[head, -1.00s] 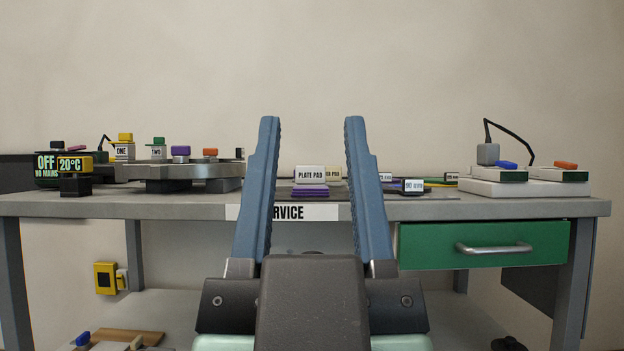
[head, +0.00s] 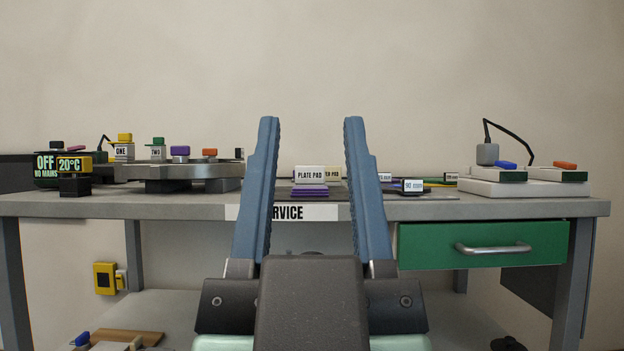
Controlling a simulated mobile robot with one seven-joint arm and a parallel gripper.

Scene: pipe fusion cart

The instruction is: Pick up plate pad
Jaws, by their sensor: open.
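The plate pad (head: 309,190) is a purple pad with a white label block reading "PLATE PAD" on top. In the head view it sits near the front of the bench top, just above the "SERVICE" strip. My gripper (head: 311,130) is open and empty, its two blue fingers pointing away from me. The pad shows in the gap between the fingers, apart from both. How far the fingertips are from it in depth is hard to tell.
Just behind the plate pad is another pad with a cream label (head: 332,174), partly hidden. A block marked 90 (head: 412,186) lies to the right. A green drawer (head: 484,245) is below.

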